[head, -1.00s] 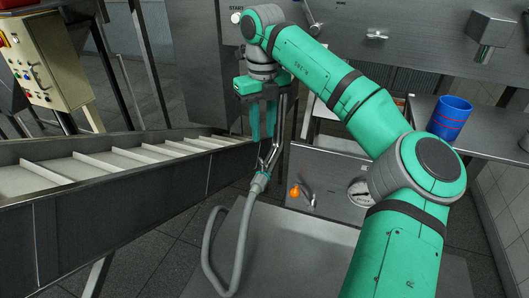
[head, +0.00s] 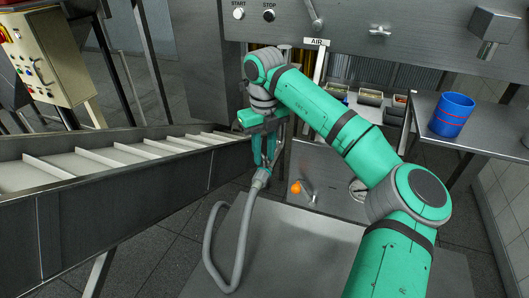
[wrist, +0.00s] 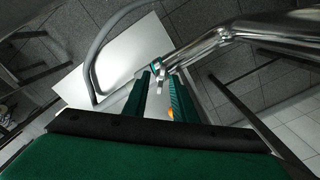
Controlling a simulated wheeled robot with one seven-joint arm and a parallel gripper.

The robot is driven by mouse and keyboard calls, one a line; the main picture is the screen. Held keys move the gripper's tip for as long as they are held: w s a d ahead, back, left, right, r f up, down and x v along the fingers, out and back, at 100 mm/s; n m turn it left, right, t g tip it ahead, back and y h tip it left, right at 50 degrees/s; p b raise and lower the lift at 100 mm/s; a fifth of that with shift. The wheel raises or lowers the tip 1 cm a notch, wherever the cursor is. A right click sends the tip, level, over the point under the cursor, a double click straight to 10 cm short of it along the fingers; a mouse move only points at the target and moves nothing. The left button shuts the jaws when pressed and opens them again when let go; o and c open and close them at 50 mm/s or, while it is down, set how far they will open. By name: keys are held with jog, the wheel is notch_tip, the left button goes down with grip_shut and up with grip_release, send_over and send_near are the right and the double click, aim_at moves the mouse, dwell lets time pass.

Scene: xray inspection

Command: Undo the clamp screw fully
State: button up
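My gripper (head: 263,163) points down at the upper end of the grey hose (head: 240,235), where it meets a metal pipe. In the wrist view, my two green fingers (wrist: 160,82) stand apart with a gap between them, so the gripper is open. A small teal piece (wrist: 156,69) shows at the hose and pipe joint, just past the fingertips; it seems to belong to the clamp. The clamp screw itself is too small and too covered by the fingers to make out. I cannot tell whether the fingers touch it.
The conveyor (head: 110,185) lies close on the left of my gripper. The shiny pipe (wrist: 210,45) runs close beside the fingers. A blue cup (head: 452,115) stands on the right table.

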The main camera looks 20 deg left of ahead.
grip_shut()
jog(key=shift+d, duration=0.1)
jog(key=shift+w+r+n, duration=0.1)
jog(key=shift+n, duration=0.2)
jog(key=n, duration=0.4)
jog(key=shift+n, duration=0.4)
jog(key=n, duration=1.2)
jog(key=shift+n, duration=0.3)
jog(key=n, duration=0.5)
jog(key=shift+n, duration=0.3)
jog(key=shift+o, duration=0.6)
grip_release()
